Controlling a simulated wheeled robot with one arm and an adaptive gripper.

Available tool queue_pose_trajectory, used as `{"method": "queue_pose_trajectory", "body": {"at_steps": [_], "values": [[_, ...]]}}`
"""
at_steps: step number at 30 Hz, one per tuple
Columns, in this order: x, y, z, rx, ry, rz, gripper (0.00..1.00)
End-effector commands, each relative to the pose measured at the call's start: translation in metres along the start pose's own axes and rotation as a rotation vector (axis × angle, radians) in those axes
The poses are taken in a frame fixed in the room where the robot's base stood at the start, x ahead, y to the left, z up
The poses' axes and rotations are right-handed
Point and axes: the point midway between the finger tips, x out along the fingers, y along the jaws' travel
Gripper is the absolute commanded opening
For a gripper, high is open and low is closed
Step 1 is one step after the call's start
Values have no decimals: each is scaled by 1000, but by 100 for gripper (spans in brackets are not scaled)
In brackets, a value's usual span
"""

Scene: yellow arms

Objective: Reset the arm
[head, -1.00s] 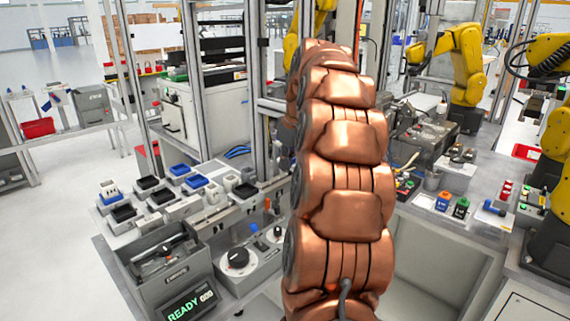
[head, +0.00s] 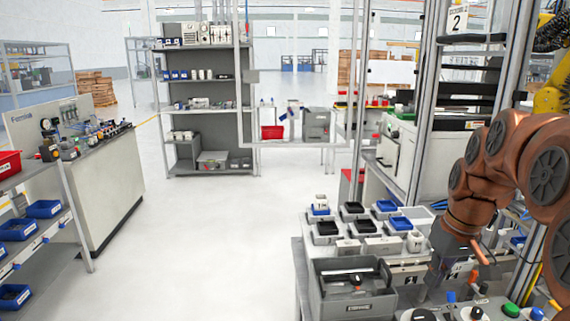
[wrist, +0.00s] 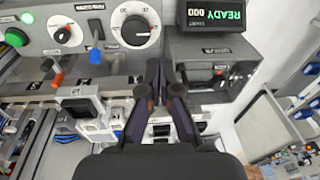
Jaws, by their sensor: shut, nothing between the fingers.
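My copper arm (head: 500,170) is at the right in the head view, bent with its wrist pointing down over the workbench. My gripper (wrist: 162,72) points away from the camera in the wrist view, with its two dark fingers close together and nothing between them. In the head view the gripper (head: 437,272) hangs beside the grey box, partly dim against the bench. The wrist view shows a control panel with a black dial (wrist: 136,30) and a green READY display (wrist: 213,12) beyond the fingertips.
A grey box (head: 352,306) and several small blue and black trays (head: 385,206) stand on the bench near the gripper. Metal frame posts (head: 424,95) rise behind the arm. The white floor (head: 200,240) at left is open. A shelf unit (head: 207,95) stands at the back.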

Motion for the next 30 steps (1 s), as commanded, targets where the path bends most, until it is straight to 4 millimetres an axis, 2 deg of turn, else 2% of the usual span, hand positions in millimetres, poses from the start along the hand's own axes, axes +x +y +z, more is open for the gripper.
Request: {"method": "queue_pose_trajectory", "body": {"at_steps": [1,6,12,15,21,24,30], "values": [[5,-21,13,-9,-22,-3,0],[25,-73,56,-9,-88,0,0],[48,-119,118,-2,-161,18,0],[61,-134,152,5,-199,33,0],[82,-151,211,23,-252,66,0],[89,-154,229,31,-269,77,0],[94,-155,241,39,-278,85,0]]}}
